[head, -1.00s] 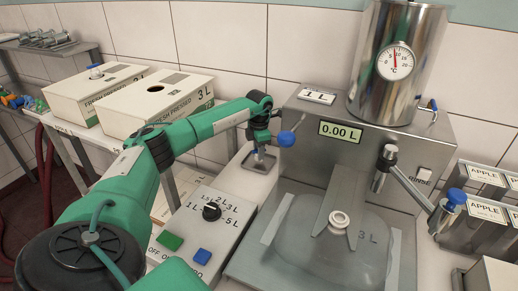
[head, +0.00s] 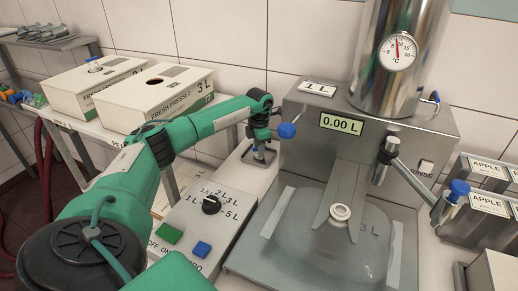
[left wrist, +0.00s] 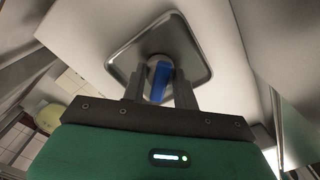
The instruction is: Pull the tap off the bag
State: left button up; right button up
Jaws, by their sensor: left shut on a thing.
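My left gripper (head: 262,149) is shut on a blue piece, which appears to be the tap (left wrist: 158,82), seen between the fingers in the left wrist view. It is over a small square metal tray (left wrist: 117,66) left of the filling machine; whether the tap touches this tray is unclear. The clear bag (head: 305,235) lies on the machine's bed. Its white spout (head: 340,212) sits in the forked metal holder (head: 350,180), with no tap seen on it. My right gripper is not in view.
A control box (head: 205,225) with a dial and green and blue buttons stands in front of the tray. The filling machine (head: 420,150) is at right, with a blue ball lever (head: 287,130) close to my gripper. Cartons (head: 165,95) stand at back left.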

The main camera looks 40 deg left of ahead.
pick_arm(q)
jog(key=shift+f, duration=0.2)
jog(key=o, duration=1.2)
jog(key=shift+c, duration=0.2)
